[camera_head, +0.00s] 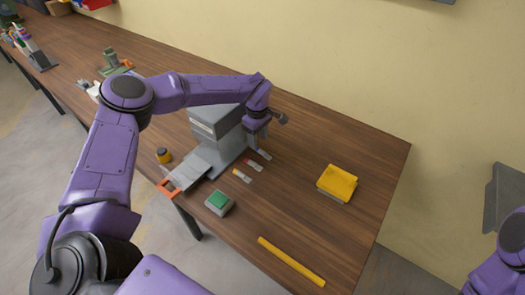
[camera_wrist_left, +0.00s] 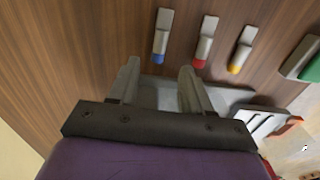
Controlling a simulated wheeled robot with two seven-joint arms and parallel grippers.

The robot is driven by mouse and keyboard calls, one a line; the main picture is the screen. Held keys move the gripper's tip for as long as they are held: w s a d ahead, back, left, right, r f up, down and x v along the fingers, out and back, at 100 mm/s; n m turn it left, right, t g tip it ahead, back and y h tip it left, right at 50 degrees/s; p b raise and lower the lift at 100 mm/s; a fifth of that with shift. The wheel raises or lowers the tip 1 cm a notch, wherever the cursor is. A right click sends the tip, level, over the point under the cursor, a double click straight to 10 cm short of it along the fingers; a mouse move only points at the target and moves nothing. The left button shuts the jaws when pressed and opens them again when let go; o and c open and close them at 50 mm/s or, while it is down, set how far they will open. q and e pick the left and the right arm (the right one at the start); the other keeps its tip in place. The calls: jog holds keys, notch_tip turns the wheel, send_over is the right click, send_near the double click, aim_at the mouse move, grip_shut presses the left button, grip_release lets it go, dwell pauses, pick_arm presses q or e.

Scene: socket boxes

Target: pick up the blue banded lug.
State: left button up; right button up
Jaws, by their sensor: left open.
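The blue banded lug (camera_wrist_left: 162,34) is a flat grey piece with a blue end, lying on the wooden table in the left wrist view. It lies ahead of my left gripper (camera_wrist_left: 158,80), roughly in line with the gap between the fingers. The blue end faces the gripper. My left gripper is open and empty, and the lug is not between its fingers. In the head view, my left wrist and gripper hide part of the area around the lug. A red banded lug (camera_wrist_left: 206,42) and a yellow banded lug (camera_wrist_left: 243,49) lie beside it. My right gripper is out of view.
A grey machine (camera_head: 215,120) stands close beside my left gripper, with an orange-handled part (camera_head: 168,189) at its front. A green-topped box (camera_head: 219,202), a yellow block (camera_head: 338,182) and a yellow strip (camera_head: 290,261) lie on the table. The table's right part is mostly clear.

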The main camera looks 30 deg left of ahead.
aim_at(259, 149)
pick_arm(q)
notch_tip(259, 149, down, 4)
jog(key=shift+w+d+f+p, duration=0.1)
jog(key=shift+d+p, duration=0.05)
jog(key=shift+p, duration=0.75)
jog(key=shift+f, duration=0.3)
grip_shut()
jog(key=shift+r, duration=0.1)
